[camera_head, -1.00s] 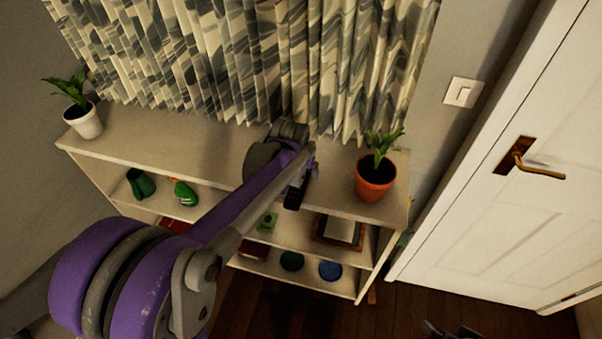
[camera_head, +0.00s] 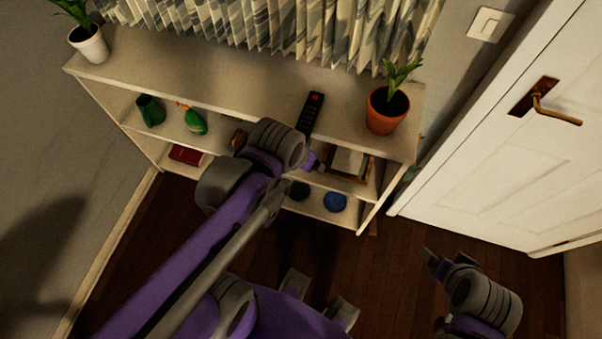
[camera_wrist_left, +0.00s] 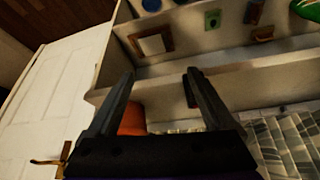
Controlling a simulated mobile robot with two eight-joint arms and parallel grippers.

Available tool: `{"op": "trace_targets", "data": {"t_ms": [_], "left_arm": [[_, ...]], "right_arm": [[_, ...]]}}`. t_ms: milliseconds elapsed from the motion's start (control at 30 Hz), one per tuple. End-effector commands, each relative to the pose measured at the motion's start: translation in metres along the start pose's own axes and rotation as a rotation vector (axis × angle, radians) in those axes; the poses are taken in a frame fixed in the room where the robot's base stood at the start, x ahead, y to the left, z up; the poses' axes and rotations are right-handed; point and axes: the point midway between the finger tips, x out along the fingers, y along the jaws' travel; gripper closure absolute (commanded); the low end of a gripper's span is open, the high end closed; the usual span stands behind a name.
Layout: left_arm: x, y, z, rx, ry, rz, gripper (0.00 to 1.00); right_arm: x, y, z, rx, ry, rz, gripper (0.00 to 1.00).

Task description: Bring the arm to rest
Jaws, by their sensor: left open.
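My left arm comes in from the left, and its gripper (camera_head: 314,164) is in front of the shelf's front edge, over the shelf. In the left wrist view the two fingers of my left gripper (camera_wrist_left: 160,74) are apart, with nothing held between them. A black remote with a red button (camera_head: 311,112) lies on the shelf top, just beyond the left gripper and apart from it. My right gripper (camera_head: 431,258) is low at the right over the floor; its fingers are too small to tell open from shut.
A white shelf unit (camera_head: 190,85) stands below the curtain. An orange pot with a plant (camera_head: 386,110) is at its right end, a white pot (camera_head: 88,44) at its left. A picture frame (camera_head: 349,164) and small items fill lower shelves. A white door (camera_head: 500,170) is right. Dark floor is open.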

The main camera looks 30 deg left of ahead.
Motion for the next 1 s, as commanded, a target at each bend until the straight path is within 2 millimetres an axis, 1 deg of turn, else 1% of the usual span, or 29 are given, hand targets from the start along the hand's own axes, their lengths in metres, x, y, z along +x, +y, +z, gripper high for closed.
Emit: {"op": "trace_targets", "data": {"t_ms": [33, 100, 200, 233, 467, 567, 1000], "left_arm": [[0.002, 0.005, 0.018, 0.017, 0.006, 0.009, 0.13], [0.004, 0.010, 0.035, 0.034, 0.012, 0.017, 0.13], [0.007, 0.013, 0.049, 0.047, 0.018, 0.023, 0.13], [0.007, 0.013, 0.051, 0.049, 0.019, 0.024, 0.13], [0.007, 0.013, 0.052, 0.050, 0.020, 0.024, 0.13], [0.004, 0.013, 0.048, 0.049, 0.022, 0.024, 0.13], [0.005, 0.013, 0.049, 0.049, 0.021, 0.024, 0.13]], "right_arm": [[0.000, 0.000, 0.000, 0.000, 0.000, 0.000, 0.08], [0.000, 0.000, 0.000, 0.000, 0.000, 0.000, 0.08], [0.000, 0.000, 0.000, 0.000, 0.000, 0.000, 0.08], [0.000, 0.000, 0.000, 0.000, 0.000, 0.000, 0.08], [0.000, 0.000, 0.000, 0.000, 0.000, 0.000, 0.08], [-0.004, 0.000, -0.004, 0.000, 0.003, 0.000, 0.08], [-0.002, 0.000, -0.002, 0.000, 0.002, 0.000, 0.08]]}}
